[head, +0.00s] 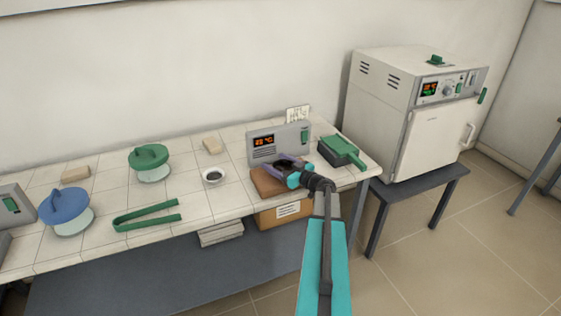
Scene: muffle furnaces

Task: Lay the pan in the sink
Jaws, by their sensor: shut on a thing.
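I see no pan and no sink in the head view. My gripper (280,163) has purple fingers and is over the right part of the tiled bench, just in front of a grey box with a red display (264,142). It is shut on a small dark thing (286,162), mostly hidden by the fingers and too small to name. A brown block (268,186) lies right below the gripper; I cannot tell whether they touch. A dark green box-like thing with a handle (340,150) lies to the right.
A white furnace (430,135) stands on a dark stand at right, door shut. On the tiled bench (115,180) are green tongs (147,215), a small dark-filled dish (213,176), green-lidded (150,163) and blue-lidded (67,211) vessels and beige blocks (213,145). A carton (283,214) is below.

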